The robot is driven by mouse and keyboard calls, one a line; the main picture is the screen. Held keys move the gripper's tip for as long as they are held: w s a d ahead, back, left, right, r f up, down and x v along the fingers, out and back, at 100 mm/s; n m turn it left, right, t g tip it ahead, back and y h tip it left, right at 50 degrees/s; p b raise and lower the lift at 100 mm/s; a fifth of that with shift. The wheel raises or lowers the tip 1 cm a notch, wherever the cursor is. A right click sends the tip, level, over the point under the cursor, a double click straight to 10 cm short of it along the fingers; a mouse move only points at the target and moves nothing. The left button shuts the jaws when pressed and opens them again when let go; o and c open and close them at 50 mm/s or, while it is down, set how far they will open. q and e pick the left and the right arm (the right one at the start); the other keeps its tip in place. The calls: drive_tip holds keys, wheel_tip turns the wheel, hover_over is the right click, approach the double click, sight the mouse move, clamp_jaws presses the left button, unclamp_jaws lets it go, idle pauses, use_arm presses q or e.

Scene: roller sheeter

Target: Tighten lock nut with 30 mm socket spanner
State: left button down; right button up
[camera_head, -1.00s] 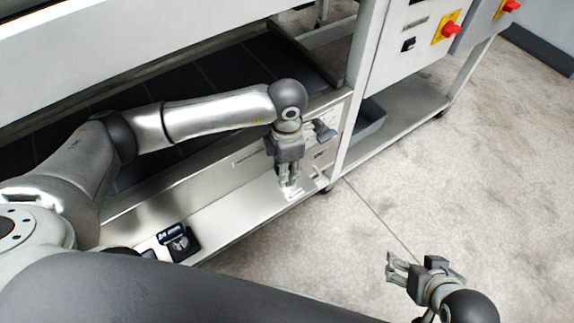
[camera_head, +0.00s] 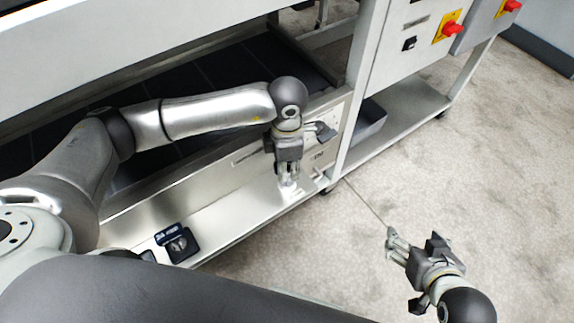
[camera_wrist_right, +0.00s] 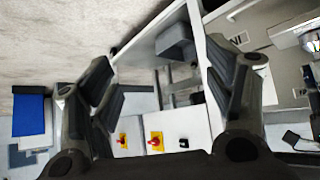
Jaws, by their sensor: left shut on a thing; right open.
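My left gripper (camera_head: 287,184) points down over the steel ledge of the machine, by the right end of its front panel. It is shut on a small pale thing at its fingertips; too little shows to tell what it is. My right gripper (camera_head: 392,244) is open and empty above the bare floor at the lower right. Its spread fingers also show in the right wrist view (camera_wrist_right: 162,88), with nothing between them. I cannot make out the lock nut or identify the socket spanner.
A black holder with a blue label (camera_head: 178,243) sits on the steel ledge (camera_head: 230,215). Red switches (camera_head: 452,30) are on the cabinet. The floor at right is clear.

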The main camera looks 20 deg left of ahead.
use_arm(q)
drive_tip(key=shift+m, duration=0.4)
use_arm(e)
drive_tip(key=shift+w+a+r+t, duration=0.2)
drive_tip(key=shift+w+r+t, duration=0.25)
drive_tip(key=shift+w, duration=0.2)
drive_tip(key=shift+w+a+r+t, duration=0.15)
drive_tip(key=shift+w+r+t, duration=0.2)
drive_tip(key=shift+w+r, duration=0.25)
use_arm(q)
drive_tip(key=shift+b, duration=0.3)
drive_tip(key=shift+m, duration=0.5)
drive_tip(key=shift+m+b, duration=0.3)
drive_tip(key=shift+b, duration=0.15)
drive_tip(key=shift+m, duration=0.3)
use_arm(e)
drive_tip(key=w+a+r+t+y, duration=0.1)
drive_tip(key=w+r+t, duration=0.2)
drive_tip(key=r, duration=0.2)
drive_tip(key=shift+w+a+t, duration=0.3)
drive_tip(key=shift+w+a, duration=0.1)
use_arm(q)
drive_tip(key=shift+n, duration=0.4)
use_arm(e)
drive_tip(key=shift+s+f, duration=0.1)
drive_tip(key=shift+f, duration=0.1)
use_arm(q)
drive_tip(key=shift+r, duration=0.15)
use_arm(e)
drive_tip(key=shift+f, duration=0.1)
